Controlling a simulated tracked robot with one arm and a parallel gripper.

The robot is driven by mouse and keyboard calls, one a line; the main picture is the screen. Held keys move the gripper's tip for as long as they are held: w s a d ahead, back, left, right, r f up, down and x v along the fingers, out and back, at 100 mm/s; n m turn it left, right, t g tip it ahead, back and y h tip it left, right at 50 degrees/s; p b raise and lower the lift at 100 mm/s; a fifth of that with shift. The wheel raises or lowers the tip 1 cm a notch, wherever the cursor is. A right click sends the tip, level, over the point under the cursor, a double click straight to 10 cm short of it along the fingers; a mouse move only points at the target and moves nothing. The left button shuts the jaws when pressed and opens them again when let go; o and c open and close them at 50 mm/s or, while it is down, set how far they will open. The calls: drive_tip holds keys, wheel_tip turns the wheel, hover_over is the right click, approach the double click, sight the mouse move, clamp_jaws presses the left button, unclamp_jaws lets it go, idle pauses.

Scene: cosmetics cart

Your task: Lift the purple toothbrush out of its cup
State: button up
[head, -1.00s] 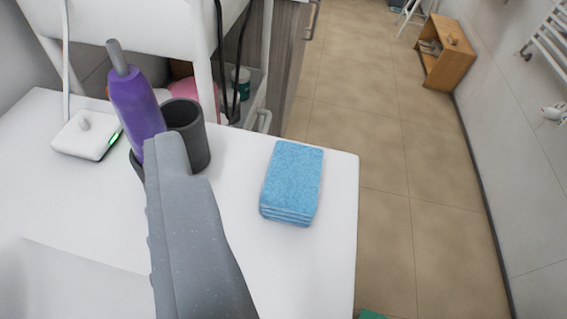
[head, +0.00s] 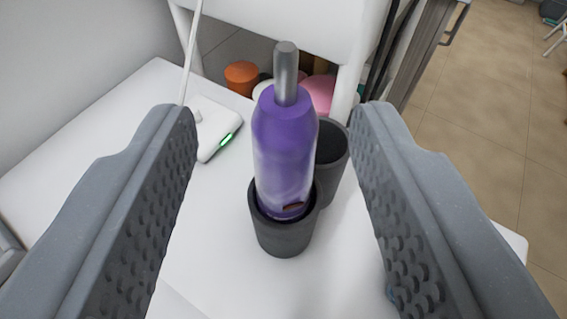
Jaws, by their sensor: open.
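The purple toothbrush (head: 284,150) stands upright in a dark grey cup (head: 283,236) on the white cart top. Its thick purple handle shows above the rim, with a thin grey metal shaft on top; its lower end is hidden in the cup. My gripper (head: 277,125) is open, with one textured grey finger at each side of the picture. The toothbrush and cup appear between the two fingers, and neither finger appears to touch them.
A second dark cup (head: 331,158) stands close behind and to the right. A white charger (head: 214,128) with a green light and a cable lies behind left. Orange and pink items (head: 241,77) sit on a shelf behind. The cart top (head: 100,130) is clear at left.

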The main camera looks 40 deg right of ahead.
sight(285, 104)
drive_tip(key=x, duration=0.3)
drive_tip(key=shift+w+d, duration=0.15)
drive_tip(key=shift+d, duration=0.3)
drive_tip(key=shift+w+d+f, duration=0.15)
drive_tip(key=shift+w+f, duration=0.05)
drive_tip(key=shift+w, duration=0.1)
clamp_jaws()
